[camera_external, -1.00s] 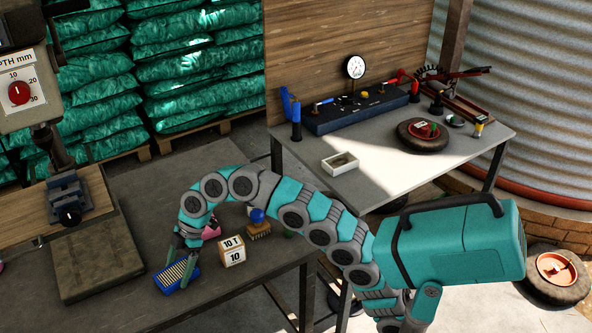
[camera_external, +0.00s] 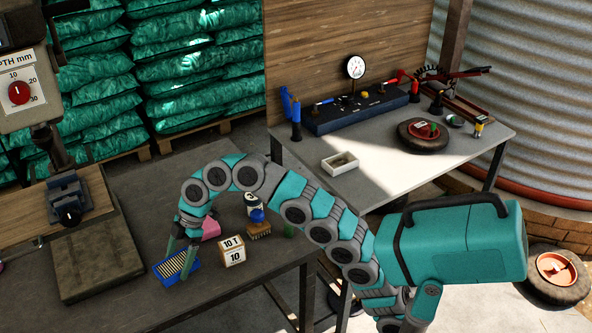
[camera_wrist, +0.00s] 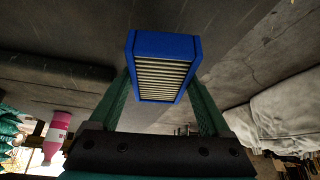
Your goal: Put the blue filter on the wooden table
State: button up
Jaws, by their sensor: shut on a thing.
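The blue filter (camera_external: 176,268) is a blue frame with a pale ribbed face. It is at the front of the dark table (camera_external: 130,310), tilted in my gripper (camera_external: 177,261). In the wrist view the filter (camera_wrist: 160,75) sits between my two green fingers, which are shut on its sides. I cannot tell whether it still touches the tabletop. Two other tabletops show: a brown wooden one (camera_external: 30,213) at the left under the vise and a light grey one (camera_external: 385,180) at the right.
A box marked 10 (camera_external: 232,252), a pink thing (camera_external: 210,229), a brush (camera_external: 259,230) with a blue knob and a can (camera_external: 252,203) stand right of the filter. A flat dark plate (camera_external: 85,262) lies to the left. The grey table holds a tray (camera_external: 340,163) and a wheel (camera_external: 423,134).

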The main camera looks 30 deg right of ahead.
jog(key=s+d+r+b, duration=0.1)
jog(key=s+d+b, duration=0.1)
jog(key=s+d, duration=0.85)
jog(key=w+d+r+m+t+h+p, duration=0.1)
jog(key=w+d+m+t, duration=0.2)
jog(key=w, duration=0.4)
jog(key=w+d+r+m+t, duration=0.1)
jog(key=w+d+m, duration=0.35)
jog(key=w, duration=0.25)
jog(key=w+d+r+m+t+h+p, duration=0.1)
jog(key=w+d+r+m+t, duration=0.2)
jog(key=w, duration=0.4)
jog(key=w+d+m+h, duration=0.2)
jog(key=w+d+m, duration=0.3)
jog(key=d, duration=0.5)
jog(key=w+d+m+h, duration=0.2)
jog(key=w+d+m, duration=0.4)
jog(key=w+d, duration=0.4)
jog(key=shift+d+h+p, duration=0.3)
jog(key=shift+d+p, duration=0.1)
jog(key=shift+d, duration=0.1)
jog(key=shift+w+d+m, duration=0.1)
jog(key=shift+d+m, duration=0.25)
jog(key=shift+d, duration=0.15)
